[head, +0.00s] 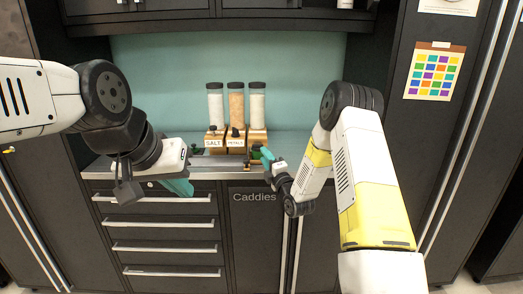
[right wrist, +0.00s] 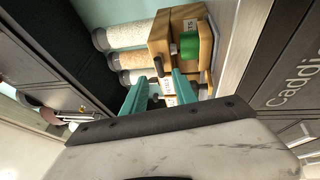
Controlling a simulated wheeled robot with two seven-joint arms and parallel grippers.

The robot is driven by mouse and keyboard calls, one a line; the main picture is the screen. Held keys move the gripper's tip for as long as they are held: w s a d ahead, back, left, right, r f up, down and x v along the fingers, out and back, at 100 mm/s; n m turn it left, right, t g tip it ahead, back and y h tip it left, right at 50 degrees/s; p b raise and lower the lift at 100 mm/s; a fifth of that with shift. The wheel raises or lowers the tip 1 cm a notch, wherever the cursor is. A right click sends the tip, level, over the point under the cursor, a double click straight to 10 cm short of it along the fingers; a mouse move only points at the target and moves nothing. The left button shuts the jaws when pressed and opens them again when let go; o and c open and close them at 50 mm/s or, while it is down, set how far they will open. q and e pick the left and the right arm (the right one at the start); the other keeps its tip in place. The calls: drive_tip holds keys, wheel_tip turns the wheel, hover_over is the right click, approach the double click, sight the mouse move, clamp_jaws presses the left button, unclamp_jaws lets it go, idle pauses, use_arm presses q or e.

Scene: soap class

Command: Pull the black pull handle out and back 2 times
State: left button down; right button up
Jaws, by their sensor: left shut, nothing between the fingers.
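Three dispensers with wooden bases and clear tubes stand on the counter, filled white (head: 215,103), orange (head: 236,103) and white (head: 257,103). Labels read SALT and PETALS. A black pull handle (right wrist: 158,66) sticks out from a base in the right wrist view, seen near the gap between my right fingertips. My right gripper (right wrist: 160,78) has its teal fingers apart; I see gaps beside the handle. In the head view my right gripper (head: 267,160) is in front of the right dispenser and hides part of its base. My left gripper (head: 180,188) is shut and empty in front of the drawers.
The steel counter edge (head: 140,174) runs above drawers with bar handles (head: 165,249). A teal back wall (head: 165,80) stands behind. A cabinet marked Caddies (head: 254,197) is below. The left counter is mostly clear.

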sight(258, 143)
drive_tip(key=x, duration=0.6)
drive_tip(key=shift+r, duration=0.1)
clamp_jaws()
drive_tip(key=shift+w, duration=0.1)
idle(1.1)
